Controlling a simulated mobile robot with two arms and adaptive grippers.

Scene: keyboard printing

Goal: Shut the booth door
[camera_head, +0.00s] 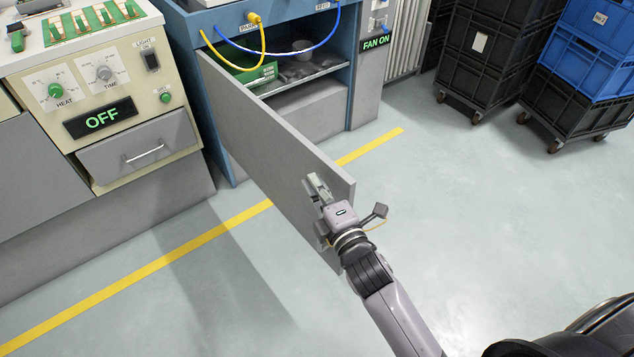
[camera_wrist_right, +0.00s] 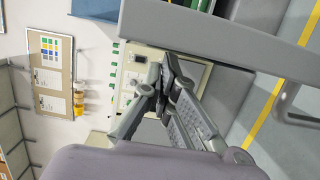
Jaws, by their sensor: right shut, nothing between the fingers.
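The booth door (camera_head: 270,145) is a flat grey panel, standing wide open. It is hinged at the left side of the blue booth (camera_head: 185,50) and sticks out over the floor. My right gripper (camera_head: 318,185) is shut and empty at the outer face of the door, near its free end. I cannot tell whether the fingers touch the panel. In the right wrist view the gripper's fingers (camera_wrist_right: 165,75) are together, with the door's grey edge (camera_wrist_right: 220,40) crossing just beyond them. My left gripper is not in view.
Inside the booth are a green box (camera_head: 255,78) and a shelf. Blue and yellow cables hang across its opening. A cream control cabinet (camera_head: 120,85) stands left. Black crates (camera_head: 485,55) on wheels stand at the back right. The floor right of the door is clear.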

